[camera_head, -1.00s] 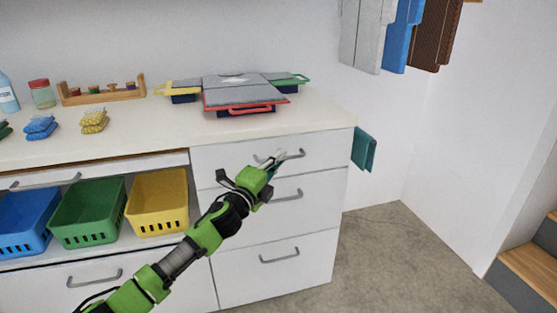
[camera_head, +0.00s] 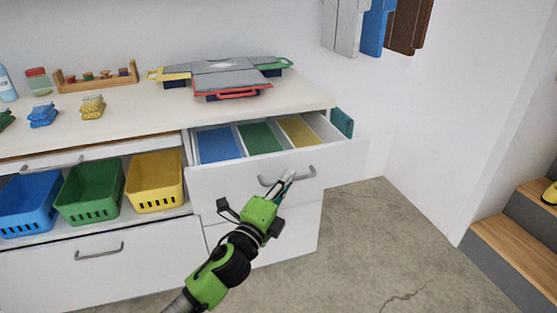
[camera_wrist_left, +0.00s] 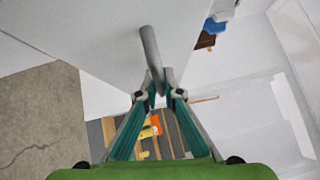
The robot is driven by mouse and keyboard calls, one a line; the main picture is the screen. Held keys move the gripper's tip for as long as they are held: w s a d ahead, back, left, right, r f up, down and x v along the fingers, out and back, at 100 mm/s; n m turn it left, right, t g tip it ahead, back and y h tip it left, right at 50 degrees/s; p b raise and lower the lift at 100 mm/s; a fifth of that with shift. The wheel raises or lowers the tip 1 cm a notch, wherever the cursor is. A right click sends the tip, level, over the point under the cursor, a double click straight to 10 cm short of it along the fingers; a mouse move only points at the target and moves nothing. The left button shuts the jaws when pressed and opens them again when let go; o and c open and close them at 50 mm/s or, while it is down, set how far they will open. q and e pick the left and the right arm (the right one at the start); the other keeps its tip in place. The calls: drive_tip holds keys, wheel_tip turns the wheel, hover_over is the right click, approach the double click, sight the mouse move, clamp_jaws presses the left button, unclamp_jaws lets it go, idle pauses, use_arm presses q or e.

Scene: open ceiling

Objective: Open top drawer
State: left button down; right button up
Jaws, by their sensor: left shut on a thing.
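The top drawer (camera_head: 235,187) of the right cabinet is pulled out and open. Inside it are blue, green and yellow compartments in a row. Its grey bar handle (camera_head: 268,182) is on the front face. In the left wrist view the handle (camera_wrist_left: 150,50) runs down between the fingertips of the gripper (camera_wrist_left: 160,92). My right gripper is not in view.
Blue, green and yellow baskets (camera_head: 155,181) sit in an open shelf at left. Cases (camera_head: 225,80) and sponge packs lie on the countertop (camera_head: 140,110). A teal item (camera_head: 342,122) hangs at the cabinet's right side. Wooden steps (camera_head: 510,250) stand at right; the floor between is clear.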

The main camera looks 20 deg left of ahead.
use_arm(q)
drive_tip(key=s+d, duration=0.3)
drive_tip(key=s, duration=0.2)
drive_tip(key=shift+s+d+p, duration=0.3)
drive_tip(key=shift+s+d, duration=0.05)
drive_tip(key=shift+d, duration=0.05)
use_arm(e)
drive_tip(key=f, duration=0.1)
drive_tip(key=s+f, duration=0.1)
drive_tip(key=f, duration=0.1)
use_arm(q)
drive_tip(key=shift+f, duration=0.1)
drive_tip(key=c, duration=2.4)
unclamp_jaws()
drive_tip(key=shift+c, duration=0.2)
drive_tip(key=v, duration=1.2)
